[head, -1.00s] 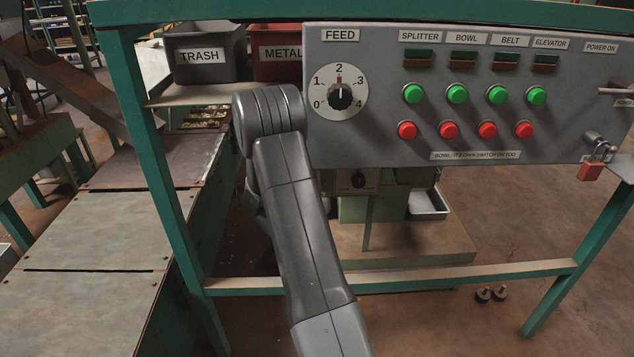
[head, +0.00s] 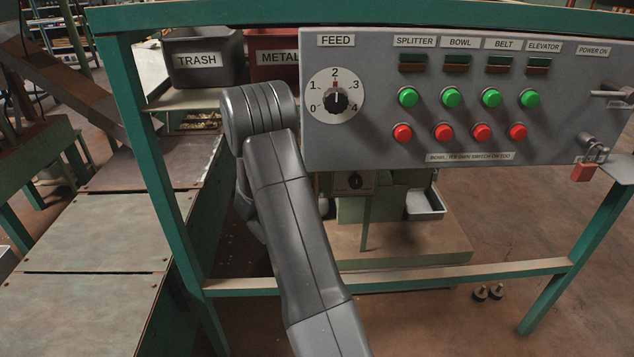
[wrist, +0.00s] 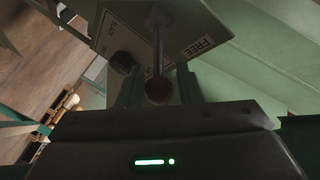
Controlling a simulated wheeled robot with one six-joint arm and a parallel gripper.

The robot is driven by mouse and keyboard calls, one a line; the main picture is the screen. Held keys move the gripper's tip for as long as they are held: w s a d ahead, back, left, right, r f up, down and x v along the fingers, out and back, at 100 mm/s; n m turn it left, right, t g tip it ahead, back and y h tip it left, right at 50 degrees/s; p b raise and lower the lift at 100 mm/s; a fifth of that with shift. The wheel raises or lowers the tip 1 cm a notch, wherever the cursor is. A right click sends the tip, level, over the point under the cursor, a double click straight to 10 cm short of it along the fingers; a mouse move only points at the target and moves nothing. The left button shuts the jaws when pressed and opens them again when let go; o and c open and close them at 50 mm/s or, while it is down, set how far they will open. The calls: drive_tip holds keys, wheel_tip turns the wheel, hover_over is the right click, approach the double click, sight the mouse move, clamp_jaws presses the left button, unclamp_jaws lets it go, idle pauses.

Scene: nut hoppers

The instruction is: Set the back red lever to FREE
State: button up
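The back red lever (wrist: 158,87) shows in the wrist view as a thin rod ending in a dark red ball. The rod rises in the picture in front of a grey-green box face. A white FREE label (wrist: 200,46) is on that face, right of the rod. My gripper (wrist: 158,80) has its dark fingers apart, one on each side of the ball. I see gaps beside the ball and cannot make out contact. In the head view my arm points away behind the control panel, and the gripper and lever are hidden.
The grey control panel (head: 465,135) with a FEED dial (head: 336,98) and several buttons stands right of my arm. The green frame's post (head: 150,170) and low crossbar (head: 420,278) are close by. A TRASH bin (head: 203,52) and METAL bin (head: 277,75) sit behind. A black knob (wrist: 122,62) is near the lever.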

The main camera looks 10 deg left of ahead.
drive_tip(key=p+v, duration=0.1)
drive_tip(key=v, duration=0.9)
drive_tip(key=shift+s, duration=0.3)
drive_tip(key=shift+w, duration=0.1)
drive_tip(key=b+x, duration=0.2)
drive_tip(key=x, duration=1.1)
drive_tip(key=shift+w+f, duration=0.1)
drive_tip(key=shift+w, duration=0.35)
drive_tip(key=shift+s+a+f+b, duration=0.1)
drive_tip(key=shift+s+f+b, duration=0.1)
drive_tip(key=shift+b, duration=0.1)
drive_tip(key=shift+t, duration=0.4)
drive_tip(key=shift+r, duration=0.1)
drive_tip(key=shift+r, duration=0.15)
